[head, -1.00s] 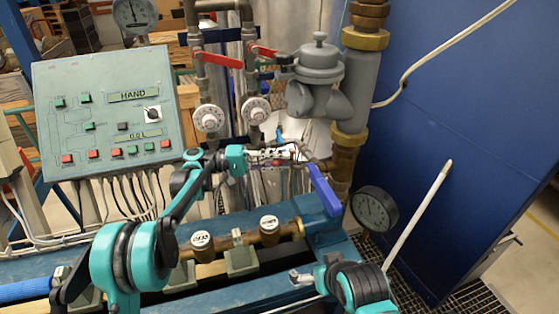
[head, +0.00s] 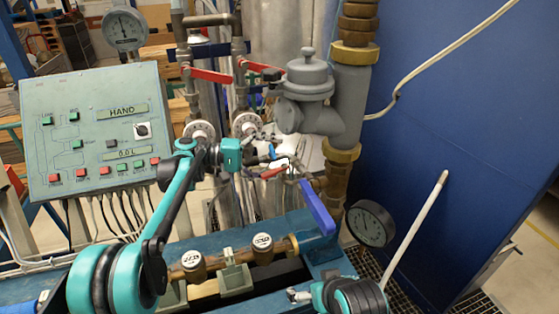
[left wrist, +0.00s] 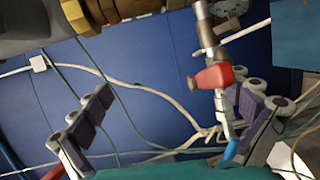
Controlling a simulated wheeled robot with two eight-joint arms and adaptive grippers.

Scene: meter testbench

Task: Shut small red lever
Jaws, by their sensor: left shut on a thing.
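The small red lever (head: 273,172) is on the thin piping behind the bench, just below and right of my left gripper (head: 280,153) in the head view. In the left wrist view a red lever end (left wrist: 215,76) lies against the right finger. My left gripper (left wrist: 170,115) is closed on this lever, though its two fingers show well apart; the exact contact is unclear. A small blue handle (head: 271,151) sits by the fingers. My right gripper (head: 298,295) is at the lower edge, away from the lever; its jaws are too small to judge.
Two larger red levers (head: 210,76) are on the upright pipes above. A big blue lever (head: 318,207) stands on the bench right of the gripper. A control panel (head: 92,130) is at left, a pressure gauge (head: 370,223) at right. Cables cross the wrist view.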

